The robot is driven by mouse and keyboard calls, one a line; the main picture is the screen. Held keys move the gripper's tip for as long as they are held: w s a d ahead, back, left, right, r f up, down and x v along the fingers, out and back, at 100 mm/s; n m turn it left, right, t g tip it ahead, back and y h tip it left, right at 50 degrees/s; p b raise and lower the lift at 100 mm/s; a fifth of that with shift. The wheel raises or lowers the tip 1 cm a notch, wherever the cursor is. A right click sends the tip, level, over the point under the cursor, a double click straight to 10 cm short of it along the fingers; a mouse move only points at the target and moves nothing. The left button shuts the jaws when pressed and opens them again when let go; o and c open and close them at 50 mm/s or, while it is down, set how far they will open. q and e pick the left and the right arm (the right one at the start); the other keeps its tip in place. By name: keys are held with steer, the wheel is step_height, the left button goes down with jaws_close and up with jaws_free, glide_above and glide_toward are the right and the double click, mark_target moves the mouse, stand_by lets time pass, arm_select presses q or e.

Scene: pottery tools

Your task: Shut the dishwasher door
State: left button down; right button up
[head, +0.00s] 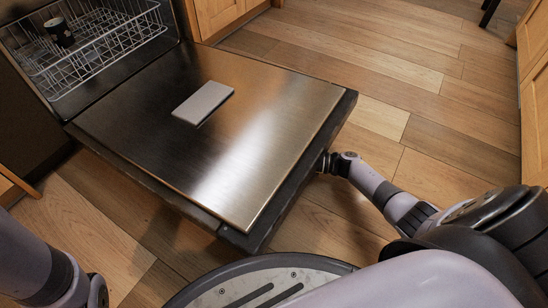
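The dishwasher door (265,120) is open and lies about level, its metal inner face up. A pale rectangular panel (203,102) is on that face. The dishwasher's wire rack (95,50) shows inside the opening at the upper left. My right arm reaches in from the right, and my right gripper (325,163) is at the door's right outer edge. Its fingers are mostly hidden by the door edge, so I cannot tell whether they touch it or are open. My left arm shows at the lower left, but its gripper is out of view.
A dark cup (59,32) stands in the rack. Wooden cabinets (222,14) adjoin the dishwasher, and another cabinet (535,90) stands at the far right. The wooden floor (420,80) to the right of the door is clear.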

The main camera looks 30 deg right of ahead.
jaws_close()
stand_by(0.7)
